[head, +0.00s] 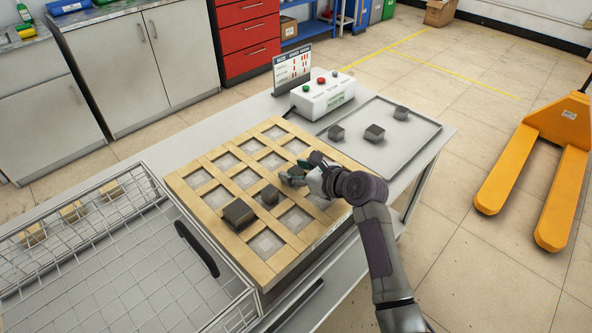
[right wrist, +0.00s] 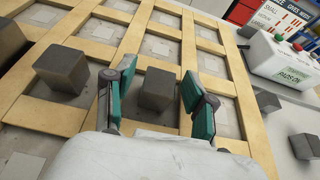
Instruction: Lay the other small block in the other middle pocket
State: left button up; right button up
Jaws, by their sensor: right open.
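The wooden grid (head: 233,238) has square pale-bottomed pockets. My right gripper (head: 298,178) is low over its right-hand part. In the right wrist view its green-padded fingers (right wrist: 160,95) are open, one on each side of a small dark grey block (right wrist: 157,88). That block sits in a pocket; my fingers mostly hide it in the head view. Another small block (head: 270,195) sits in the pocket to the left, and it shows in the right wrist view (right wrist: 62,68). A larger dark block (head: 239,214) is further left. My left gripper is not in view.
A grey tray (head: 425,130) at the right holds three small blocks (head: 374,132). A white control box (head: 322,97) with buttons and a sign (head: 292,68) stand behind the grid. A wire basket (head: 100,250) is at the left. A yellow pallet jack (head: 555,135) stands on the floor.

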jog(key=shift+s+d+r, duration=0.15)
jog(key=shift+d+r, duration=0.05)
jog(key=v, duration=1.1)
jog(key=shift+s+d+p, duration=0.2)
jog(key=shift+d+p, duration=0.05)
jog(key=shift+p, duration=0.15)
